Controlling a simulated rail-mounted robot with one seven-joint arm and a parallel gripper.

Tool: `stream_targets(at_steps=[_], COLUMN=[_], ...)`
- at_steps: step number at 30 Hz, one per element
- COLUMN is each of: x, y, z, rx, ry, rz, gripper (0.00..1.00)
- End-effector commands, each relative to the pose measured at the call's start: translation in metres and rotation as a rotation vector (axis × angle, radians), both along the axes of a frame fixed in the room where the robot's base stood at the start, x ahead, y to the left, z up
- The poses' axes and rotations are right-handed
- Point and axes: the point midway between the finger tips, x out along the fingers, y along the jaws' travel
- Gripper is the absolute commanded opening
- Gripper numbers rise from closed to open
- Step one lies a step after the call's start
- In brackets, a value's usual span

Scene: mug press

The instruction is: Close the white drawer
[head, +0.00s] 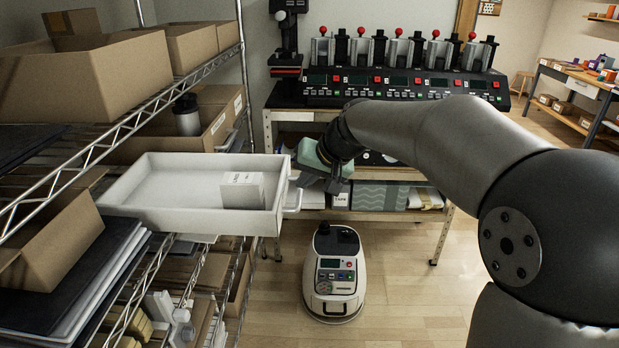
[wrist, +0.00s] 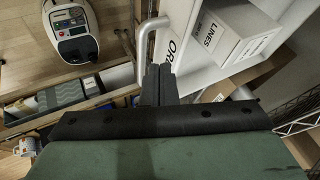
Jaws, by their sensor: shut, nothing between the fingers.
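The white drawer (head: 185,220) sticks out from the wire shelving at left in the head view, open at the top. Its front faces right and carries a white bar handle (head: 293,200). In the wrist view the drawer (wrist: 203,75) is at upper right, with its handle (wrist: 145,42) just beyond my fingertips. My gripper (head: 303,181) is beside the drawer front, close to the handle. In the wrist view my gripper's fingers (wrist: 159,72) are together and empty. I cannot tell whether they touch the drawer or handle.
A white box (head: 243,190) stands inside the drawer. Shelving with cardboard boxes (head: 90,80) surrounds the drawer at left. A white floor machine (head: 333,272) stands below my gripper. A bench with a row of presses (head: 400,75) is behind. Open floor lies at right.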

Motion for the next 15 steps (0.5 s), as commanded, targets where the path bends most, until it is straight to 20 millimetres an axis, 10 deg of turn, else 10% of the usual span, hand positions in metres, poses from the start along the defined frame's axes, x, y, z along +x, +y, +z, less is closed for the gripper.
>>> stream_targets(at_steps=[15], x=[0.026], y=[0.030], z=[-0.053], rx=[-0.001], ry=[0.002], rz=[0.000], gripper=[0.00])
